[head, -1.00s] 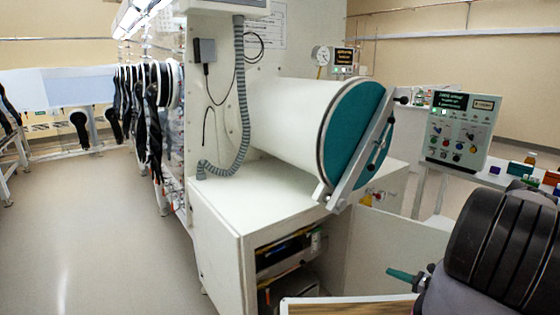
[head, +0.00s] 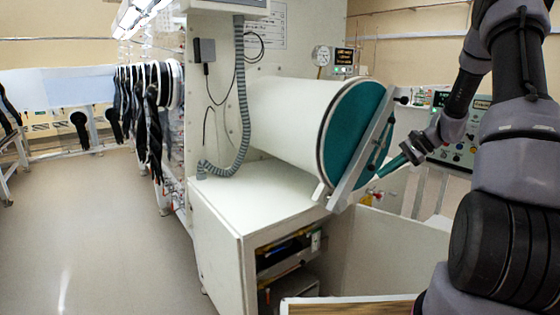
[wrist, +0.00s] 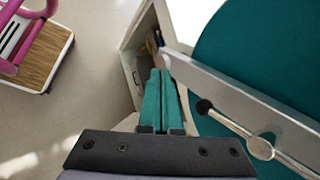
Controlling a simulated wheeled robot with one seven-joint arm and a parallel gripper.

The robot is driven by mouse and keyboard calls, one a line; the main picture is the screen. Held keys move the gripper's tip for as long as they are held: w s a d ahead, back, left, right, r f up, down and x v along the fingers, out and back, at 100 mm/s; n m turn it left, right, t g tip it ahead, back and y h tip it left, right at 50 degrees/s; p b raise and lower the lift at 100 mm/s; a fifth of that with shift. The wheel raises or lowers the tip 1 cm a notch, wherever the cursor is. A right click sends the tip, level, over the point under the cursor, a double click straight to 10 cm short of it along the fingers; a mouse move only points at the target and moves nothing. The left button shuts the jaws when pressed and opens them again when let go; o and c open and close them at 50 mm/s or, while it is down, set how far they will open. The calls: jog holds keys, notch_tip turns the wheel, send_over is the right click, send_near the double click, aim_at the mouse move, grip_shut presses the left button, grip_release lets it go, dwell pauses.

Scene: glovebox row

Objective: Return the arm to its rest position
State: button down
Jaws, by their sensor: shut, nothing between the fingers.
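My gripper (head: 390,168) has teal fingers and is shut with nothing between them. In the head view it is raised at the right, in front of or beside the teal round door (head: 352,125) of the white antechamber cylinder (head: 290,112). The wrist view shows the closed fingers (wrist: 160,98) pointing past the door's grey locking bar (wrist: 235,95). I cannot tell whether they touch it. My arm is bent upward at the right of the head view and hides part of the control panel.
A white cabinet (head: 215,215) with an open front stands under the cylinder. The control panel (head: 455,150) is behind my arm. A wood-topped surface (head: 345,307) is at the bottom edge. Open floor (head: 95,230) lies at the left. A ribbed hose (head: 241,110) hangs by the cylinder.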

jog(key=s+a+r+n+h, duration=0.2)
jog(key=s+a+r+n, duration=0.15)
jog(key=s+r, duration=0.4)
jog(key=s+a+r+n+h, duration=0.25)
jog(key=s+a+r, duration=0.2)
jog(key=r, duration=0.55)
jog(key=s+r+n+t+h, duration=0.1)
jog(key=s+r, duration=0.3)
jog(key=s, duration=0.4)
jog(key=s+a+r+n+t+h, duration=0.1)
jog(key=s+r+t, duration=0.3)
jog(key=s, duration=0.4)
jog(key=shift+a+n+h, duration=0.25)
jog(key=shift+n+h, duration=0.1)
jog(key=shift+n, duration=0.25)
dwell(0.8)
